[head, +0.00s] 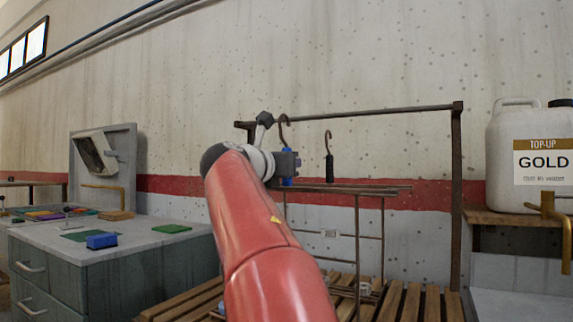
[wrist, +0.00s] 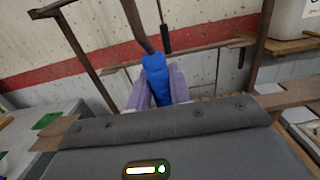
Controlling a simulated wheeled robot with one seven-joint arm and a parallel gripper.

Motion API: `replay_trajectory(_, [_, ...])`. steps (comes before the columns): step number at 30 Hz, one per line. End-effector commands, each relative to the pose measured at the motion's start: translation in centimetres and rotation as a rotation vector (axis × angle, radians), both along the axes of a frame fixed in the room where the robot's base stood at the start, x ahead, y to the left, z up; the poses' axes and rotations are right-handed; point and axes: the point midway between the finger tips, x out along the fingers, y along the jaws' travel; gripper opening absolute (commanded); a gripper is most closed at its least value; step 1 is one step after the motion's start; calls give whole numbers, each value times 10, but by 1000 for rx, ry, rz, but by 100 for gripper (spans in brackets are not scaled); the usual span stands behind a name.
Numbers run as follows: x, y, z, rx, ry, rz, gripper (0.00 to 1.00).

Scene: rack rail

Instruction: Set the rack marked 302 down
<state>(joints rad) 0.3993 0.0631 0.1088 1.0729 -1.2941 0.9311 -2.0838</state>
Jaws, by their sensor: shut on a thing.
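A dark metal rack (head: 357,236) with thin bars stands or hangs in front of the wall at centre. A curved hook (head: 283,130) rises above my gripper (head: 288,168), near the rail. A second hook with a black grip (head: 329,166) is to its right; its tip shows below the rail. In the wrist view my gripper (wrist: 157,95) is shut on a blue grip (wrist: 156,70) below the curved hook (wrist: 135,22). My red arm hides part of the rack's left side and its foot.
A brown rail (head: 370,111) on posts spans above the rack. A slatted wooden bench (head: 412,303) lies below. A counter (head: 140,236) with a blue block (head: 101,241) is at left. A white GOLD jug (head: 506,165) stands on a shelf at right.

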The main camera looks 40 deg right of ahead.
Motion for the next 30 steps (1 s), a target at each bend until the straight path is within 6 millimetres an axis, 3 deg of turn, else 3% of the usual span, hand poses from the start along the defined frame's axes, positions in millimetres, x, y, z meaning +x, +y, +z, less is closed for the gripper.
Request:
replay_trajectory(21, [-1,0,-3,-2,-2,0,0])
replay_trajectory(22, [-1,0,-2,-2,-3,0,23])
replay_trajectory(27, [-1,0,-3,-1,-2,0,45])
replay_trajectory(30, [0,0,-3,-1,-1,0,46])
